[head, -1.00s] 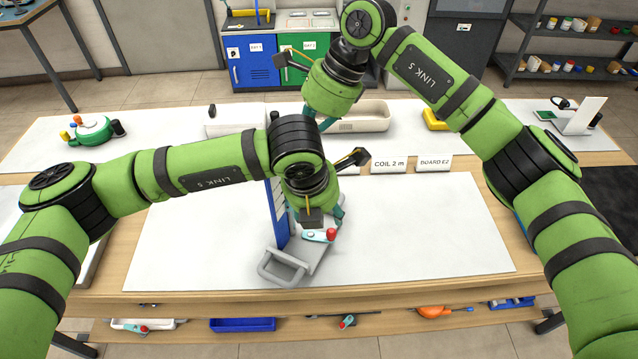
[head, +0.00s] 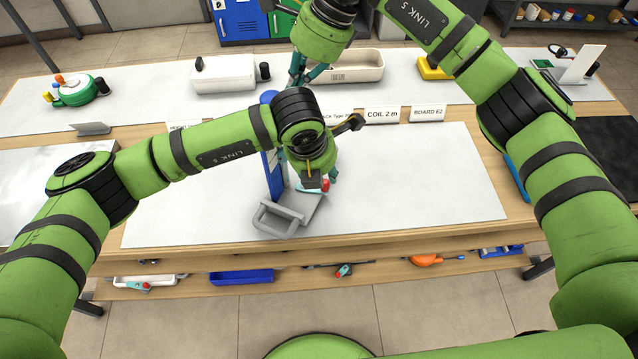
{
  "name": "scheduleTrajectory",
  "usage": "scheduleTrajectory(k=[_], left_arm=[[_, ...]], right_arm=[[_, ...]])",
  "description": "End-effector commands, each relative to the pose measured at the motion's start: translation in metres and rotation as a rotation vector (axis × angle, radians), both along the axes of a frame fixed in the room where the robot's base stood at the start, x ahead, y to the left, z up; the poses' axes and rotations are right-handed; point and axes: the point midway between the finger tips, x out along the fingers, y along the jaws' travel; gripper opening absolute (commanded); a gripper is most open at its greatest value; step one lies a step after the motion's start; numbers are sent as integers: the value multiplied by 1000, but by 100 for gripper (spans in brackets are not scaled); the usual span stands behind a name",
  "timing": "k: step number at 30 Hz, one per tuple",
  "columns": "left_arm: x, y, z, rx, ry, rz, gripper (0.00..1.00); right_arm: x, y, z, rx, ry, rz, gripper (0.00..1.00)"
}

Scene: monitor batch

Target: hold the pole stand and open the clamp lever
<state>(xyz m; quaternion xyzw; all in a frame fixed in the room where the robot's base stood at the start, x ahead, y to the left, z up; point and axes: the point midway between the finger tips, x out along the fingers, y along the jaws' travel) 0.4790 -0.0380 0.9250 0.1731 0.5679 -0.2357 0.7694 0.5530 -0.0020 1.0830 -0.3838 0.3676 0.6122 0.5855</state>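The pole stand has a grey base (head: 303,204) with a loop handle at its front and an upright blue pole (head: 272,175). It stands on the white work mat. The clamp lever (head: 320,187), with a red knob, shows low beside the pole, partly under my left wrist. My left gripper (head: 318,176) is over the stand just right of the pole; its wrist hides most of the fingers and any contact. My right gripper (head: 300,80) points down above and right of the pole top, with teal fingers spread and nothing seen between them.
Label cards such as COIL 2 m (head: 382,115) and BOARD E2 (head: 428,113) stand behind the mat. A beige tray (head: 350,66) and a white bin (head: 224,73) are at the back. The right part of the mat (head: 430,175) is clear. A lower shelf holds a blue tray (head: 242,277).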

Motion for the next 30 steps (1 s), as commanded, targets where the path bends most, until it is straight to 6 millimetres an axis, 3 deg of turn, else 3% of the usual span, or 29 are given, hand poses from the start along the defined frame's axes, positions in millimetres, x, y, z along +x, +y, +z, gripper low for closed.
scheduleTrajectory(k=[15, 27, 28, 30], left_arm=[[14, -10, -55, 1, 2, 0, 38], [15, -10, -60, 1, -1, -1, 38], [15, -10, -60, 1, -1, -1, 30], [15, -10, -60, 1, -1, -1, 2]], right_arm=[[0, 0, 0, 0, 0, 0, 0], [0, 0, 0, 0, 0, 0, 0], [0, 0, 0, 0, 0, 0, 0], [0, 0, 0, 0, 0, 0, 0]])
